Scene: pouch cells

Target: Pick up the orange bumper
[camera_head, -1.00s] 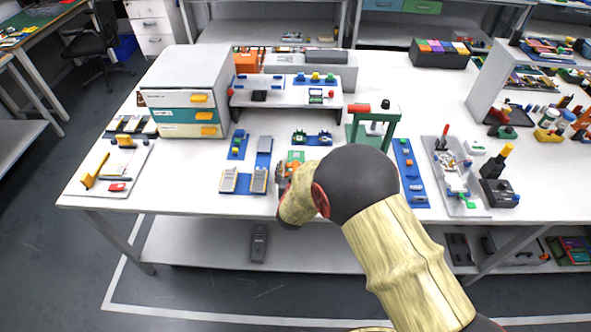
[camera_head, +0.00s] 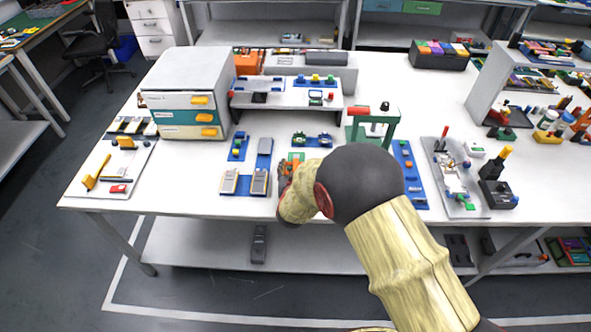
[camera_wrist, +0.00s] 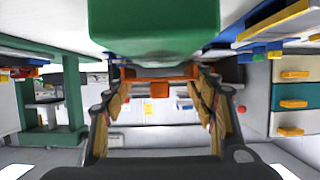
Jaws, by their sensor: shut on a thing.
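The orange bumper (camera_wrist: 159,88) spans the gap between my fingertips in the wrist view, with a short block at its middle. My gripper (camera_wrist: 158,76) is shut on it, one finger at each end. In the head view my gripper (camera_head: 284,172) is low over the front middle of the table, partly hidden by my wrist. A bit of orange shows beside it, next to a green piece (camera_head: 296,157). A large green block (camera_wrist: 152,30) fills the top of the wrist view, close to the camera. I cannot tell whether the bumper touches the table.
Grey devices on blue bases (camera_head: 244,182) lie left of my gripper. A green frame with a red handle (camera_head: 392,125) stands to the right, beside a blue strip (camera_head: 409,175). A low white shelf (camera_head: 285,98) and a drawer cabinet (camera_head: 188,100) stand behind.

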